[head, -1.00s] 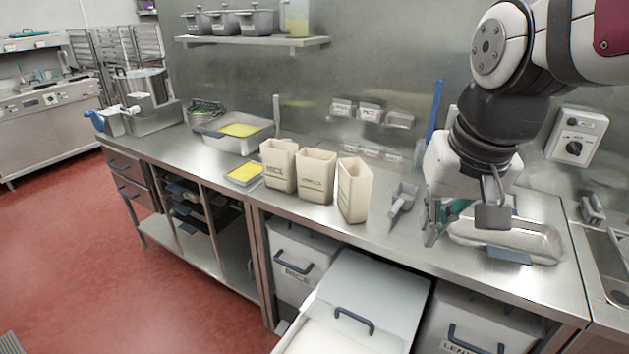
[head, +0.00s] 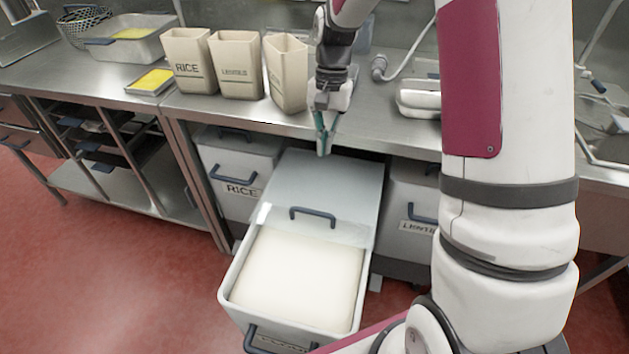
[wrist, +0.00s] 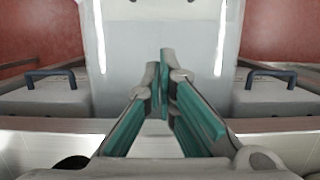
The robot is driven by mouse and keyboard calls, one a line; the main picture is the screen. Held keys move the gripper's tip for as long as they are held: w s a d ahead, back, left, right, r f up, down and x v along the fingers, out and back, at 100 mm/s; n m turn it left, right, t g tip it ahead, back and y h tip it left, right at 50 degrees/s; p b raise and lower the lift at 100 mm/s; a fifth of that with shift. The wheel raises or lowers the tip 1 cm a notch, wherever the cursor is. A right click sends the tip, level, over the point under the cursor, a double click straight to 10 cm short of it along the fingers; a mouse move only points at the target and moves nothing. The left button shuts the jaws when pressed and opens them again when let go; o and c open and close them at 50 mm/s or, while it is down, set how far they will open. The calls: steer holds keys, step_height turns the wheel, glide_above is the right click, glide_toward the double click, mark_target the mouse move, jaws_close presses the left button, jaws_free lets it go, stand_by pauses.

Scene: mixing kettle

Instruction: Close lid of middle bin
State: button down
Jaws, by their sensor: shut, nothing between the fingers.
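The middle bin (head: 230,285) is pulled out from under the counter between the rice and lentils bins. Its front part is open and shows white contents (head: 298,278). Its pale lid (head: 322,186) covers the rear part, with a dark blue handle (head: 312,214) near the lid's front edge. My gripper (head: 323,150) points down just in front of the counter edge, above the rear of the lid and apart from the handle. In the wrist view its teal fingers (wrist: 163,68) are together and empty, over the lid (wrist: 160,40).
The rice bin (head: 236,170) and lentils bin (head: 408,215) flank the middle bin with lids closed. Several beige scoop containers (head: 235,65), a yellow-filled tray (head: 152,82) and a metal pan (head: 128,45) stand on the steel counter (head: 190,103). Red floor (head: 120,270) is clear at left.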

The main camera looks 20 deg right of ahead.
glide_above(319, 206)
steer(key=w+d, duration=0.2)
steer(key=x, duration=0.3)
steer(key=w+x, duration=0.1)
steer(key=x, duration=0.5)
steer(key=shift+w+d+f+b, duration=0.3)
steer(key=shift+w+d+f, duration=0.05)
steer(key=shift+f, duration=0.1)
steer(key=shift+s+a+f, duration=0.15)
steer(key=shift+s+a, duration=0.55)
steer(key=shift+s, duration=0.25)
steer(key=shift+s+a+f, duration=0.2)
steer(key=shift+s+a, duration=0.25)
steer(key=shift+s, duration=0.15)
